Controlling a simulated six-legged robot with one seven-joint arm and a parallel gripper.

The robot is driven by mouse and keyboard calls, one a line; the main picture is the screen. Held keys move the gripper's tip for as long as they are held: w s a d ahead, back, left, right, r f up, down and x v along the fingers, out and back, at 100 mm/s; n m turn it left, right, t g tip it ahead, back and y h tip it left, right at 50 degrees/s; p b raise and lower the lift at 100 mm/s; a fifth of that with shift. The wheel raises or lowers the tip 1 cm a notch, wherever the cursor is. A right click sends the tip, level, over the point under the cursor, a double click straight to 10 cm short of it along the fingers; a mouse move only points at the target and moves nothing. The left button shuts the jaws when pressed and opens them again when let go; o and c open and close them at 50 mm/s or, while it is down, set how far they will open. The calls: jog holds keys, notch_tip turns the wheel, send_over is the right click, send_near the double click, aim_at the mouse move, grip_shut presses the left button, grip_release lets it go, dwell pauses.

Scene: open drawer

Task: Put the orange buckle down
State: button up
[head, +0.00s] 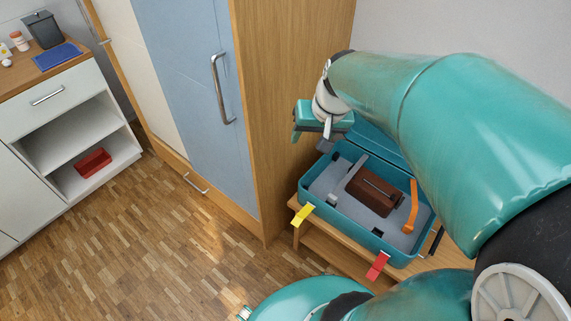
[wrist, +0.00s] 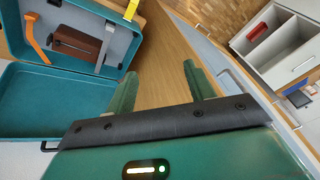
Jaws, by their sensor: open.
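The orange buckle (head: 411,207) is a long, narrow orange piece at the right side inside the open teal case (head: 345,228). It also shows at the upper left of the wrist view (wrist: 34,40). A brown box (head: 376,190) sits beside it on the case's grey inner panel (head: 326,186). My gripper (head: 297,134) is above and to the left of the case, apart from the buckle. In the wrist view its two fingers (wrist: 158,84) are spread with nothing between them.
The case stands on a wooden bench (head: 309,236) beside a tall wooden cabinet (head: 275,110). A yellow tab (head: 302,215) and a red tab (head: 377,265) stick out at its front. Its lid (wrist: 45,102) is open. White shelves (head: 75,140) stand far left across clear floor.

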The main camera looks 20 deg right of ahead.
jog(key=s+a+r+n+t, duration=0.1)
jog(key=s+a+r+n, duration=0.2)
jog(key=s+a, duration=0.7)
notch_tip(320, 180, up, 2)
jog(key=shift+s+a+r+n+t+h, duration=0.2)
jog(key=shift+a+n+t+h, duration=0.1)
jog(key=shift+a+n+h, duration=0.1)
jog(key=shift+d, duration=0.2)
